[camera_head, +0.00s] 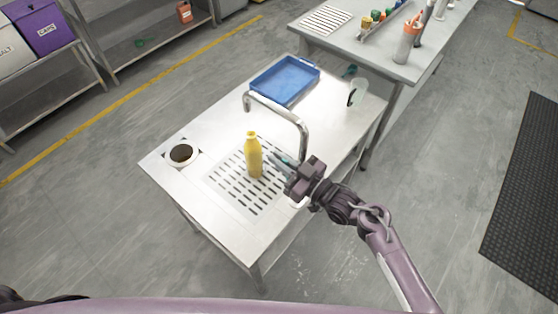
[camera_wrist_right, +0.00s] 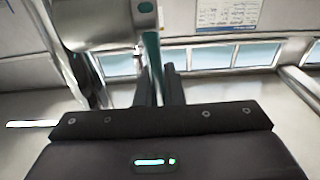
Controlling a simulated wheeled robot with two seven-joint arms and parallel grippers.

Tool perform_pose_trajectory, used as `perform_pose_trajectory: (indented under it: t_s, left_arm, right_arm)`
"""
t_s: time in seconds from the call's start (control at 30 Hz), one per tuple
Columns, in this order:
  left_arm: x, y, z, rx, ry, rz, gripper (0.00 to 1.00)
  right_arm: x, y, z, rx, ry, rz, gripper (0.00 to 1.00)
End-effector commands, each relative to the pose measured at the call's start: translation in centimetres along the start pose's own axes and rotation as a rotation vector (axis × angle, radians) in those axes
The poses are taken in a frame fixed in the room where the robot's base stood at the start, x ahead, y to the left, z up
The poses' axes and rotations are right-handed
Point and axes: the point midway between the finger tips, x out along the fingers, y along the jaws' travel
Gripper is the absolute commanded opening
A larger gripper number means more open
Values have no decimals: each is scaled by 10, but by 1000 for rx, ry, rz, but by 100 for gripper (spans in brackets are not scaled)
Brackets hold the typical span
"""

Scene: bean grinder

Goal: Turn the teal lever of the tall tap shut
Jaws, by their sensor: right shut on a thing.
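The tall tap (camera_head: 280,106) is a grey metal arch on the steel table, with its spout end at the left and its upright at the right. My right gripper (camera_head: 284,163) is at the lower part of the upright, and its fingers are shut on the teal lever (camera_head: 277,156). In the right wrist view the teal lever (camera_wrist_right: 152,58) runs between the two dark fingers. The gripper hides the tap's base and part of the lever. My left gripper is not in view.
A yellow bottle (camera_head: 254,155) stands on the slotted drain, just left of my right gripper. A blue tray (camera_head: 285,80) lies behind the tap, and a clear jug (camera_head: 358,95) stands at the back right. A round opening with dark contents (camera_head: 182,153) is at the left.

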Motion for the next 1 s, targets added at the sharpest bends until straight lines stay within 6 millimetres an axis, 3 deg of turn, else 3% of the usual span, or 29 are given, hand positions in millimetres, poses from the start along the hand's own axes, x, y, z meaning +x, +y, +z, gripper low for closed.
perform_pose_trajectory:
  t_s: [0.03,0.1,0.3,0.7,0.73,0.9,1.0]
  left_arm:
    - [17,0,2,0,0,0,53]
    - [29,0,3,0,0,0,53]
    - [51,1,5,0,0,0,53]
    - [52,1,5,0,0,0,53]
    - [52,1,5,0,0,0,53]
    - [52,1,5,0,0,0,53]
    - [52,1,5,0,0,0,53]
  right_arm:
    - [-3,0,8,-1,36,0,0]
    - [-7,0,7,-2,90,0,0]
    - [-15,0,0,-1,208,1,0]
    - [-17,0,-6,0,240,0,0]
    - [-17,0,-6,0,240,0,9]
    - [-17,0,-6,0,240,0,30]
    - [-17,0,-6,0,240,0,30]
